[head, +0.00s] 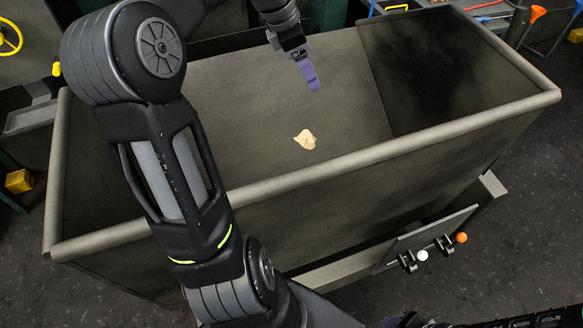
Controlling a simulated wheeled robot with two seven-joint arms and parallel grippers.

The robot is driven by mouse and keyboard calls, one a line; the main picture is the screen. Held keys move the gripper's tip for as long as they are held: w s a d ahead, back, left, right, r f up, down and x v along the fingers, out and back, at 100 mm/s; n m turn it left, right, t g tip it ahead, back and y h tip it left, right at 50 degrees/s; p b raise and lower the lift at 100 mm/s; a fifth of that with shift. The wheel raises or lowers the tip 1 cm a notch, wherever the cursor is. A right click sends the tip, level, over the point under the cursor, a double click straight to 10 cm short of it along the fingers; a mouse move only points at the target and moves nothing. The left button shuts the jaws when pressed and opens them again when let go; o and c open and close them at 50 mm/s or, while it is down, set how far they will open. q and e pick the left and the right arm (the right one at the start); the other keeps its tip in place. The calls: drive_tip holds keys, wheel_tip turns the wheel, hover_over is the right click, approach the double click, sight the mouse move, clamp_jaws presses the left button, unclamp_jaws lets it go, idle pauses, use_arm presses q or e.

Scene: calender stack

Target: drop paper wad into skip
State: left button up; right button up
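The paper wad (305,139), a small crumpled cream piece, shows inside the outline of the large grey-brown metal skip (300,178). I cannot tell whether it rests on the skip's inner surface or is above it. My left gripper (314,84) with purple fingers points down over the skip's opening, above the wad in the picture and clearly apart from it. The fingers overlap from this angle, so their gap is hidden, and nothing shows between them. My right gripper cannot be made out; only dark parts show at the bottom right edge.
My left arm covers the skip's left front part. A latch plate with a white knob (423,255) and an orange knob (461,238) sits low on the skip's front. A yellow handwheel (10,38) is at the far left.

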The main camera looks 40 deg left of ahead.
use_arm(q)
drive_tip(key=shift+o, duration=0.6)
drive_tip(key=v, duration=0.7)
drive_tip(key=shift+r, duration=0.35)
drive_tip(key=shift+s, duration=0.2)
